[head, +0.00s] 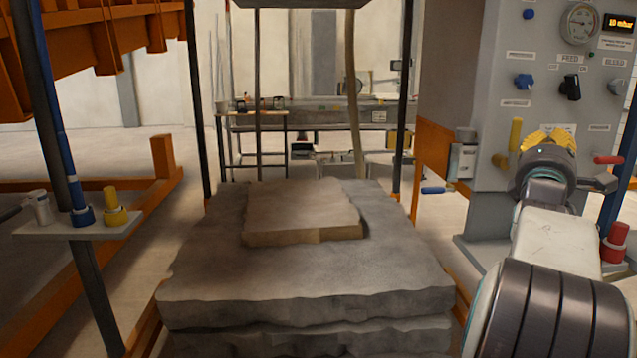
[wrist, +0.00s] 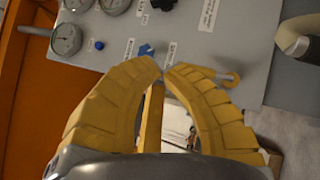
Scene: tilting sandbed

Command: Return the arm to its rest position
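My gripper (head: 549,138) shows in the head view at the right, at the end of my arm, in front of the grey control panel (head: 497,95). Its yellow fingers point away from the camera. In the wrist view my gripper (wrist: 165,71) has both fingers curved inward with the tips almost meeting, and I see nothing held at the tips. A yellowish upright bar shows through the gap between the fingers; its distance is unclear. The panel (wrist: 222,62) also shows beyond the fingertips.
The panel carries gauges (head: 579,24), a black knob (head: 570,87), blue knobs (head: 523,81) and a yellow handle (head: 515,134) close left of my gripper. A red valve (head: 615,240) stands near my arm. Stacked stone slabs (head: 310,275) fill the middle. An orange frame (head: 95,40) stands left.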

